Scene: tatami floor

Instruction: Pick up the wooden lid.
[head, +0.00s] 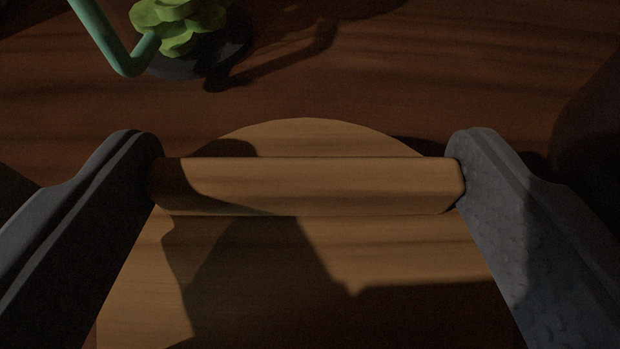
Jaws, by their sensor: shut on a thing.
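The wooden lid (390,252) is a round, light-brown disc in the lower middle of the head view, with a straight bar handle (310,186) across its top. My gripper (306,184) has one finger at each end of the handle and is shut on it lengthwise. The near part of the lid runs out of the bottom of the view, and shadows darken much of it. I cannot tell whether the lid rests on something or hangs clear.
A dark brown wooden surface (420,70) lies beyond the lid. A green leafy thing (180,25) on a dark round base stands at the top left, with a bent teal bar (105,38) beside it. A dark shape (592,150) is at the right edge. The surface at upper right is clear.

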